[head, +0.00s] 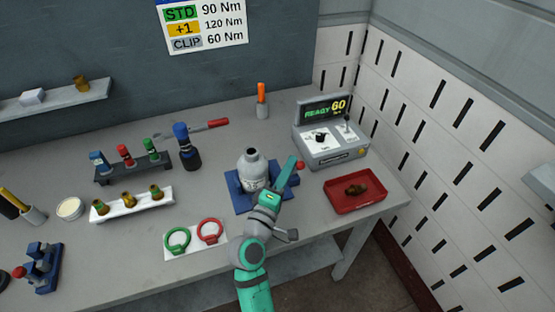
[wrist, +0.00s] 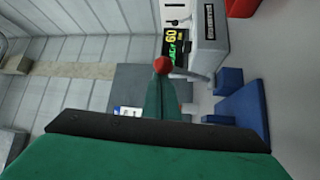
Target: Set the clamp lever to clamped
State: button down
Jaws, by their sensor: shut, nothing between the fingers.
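A grey bottle-shaped cylinder (head: 252,168) stands upright in the blue clamp fixture (head: 240,203) at the middle of the bench. The fixture's blue parts show at the right in the wrist view (wrist: 245,108). The red ball knob (head: 299,165) of the clamp lever is at the right of the fixture, and shows at my fingertips in the wrist view (wrist: 162,65). My green gripper (head: 291,164) is shut and empty, right beside the knob; I cannot tell whether they touch.
A grey control box (head: 330,150) with a display reading READY 60 stands behind and to the right. Green and red rings (head: 177,240) lie in front left. Racks (head: 133,173) stand left.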

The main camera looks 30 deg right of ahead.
jog(key=shift+s+a+f, duration=0.15)
jog(key=shift+s+f, duration=0.6)
jog(key=shift+s, duration=0.1)
jog(key=shift+s+a+f, duration=0.15)
jog(key=shift+s+f, duration=0.6)
jog(key=shift+s, duration=0.05)
jog(key=v, duration=1.1)
jog(key=shift+d, duration=0.1)
jog(key=shift+f, duration=0.1)
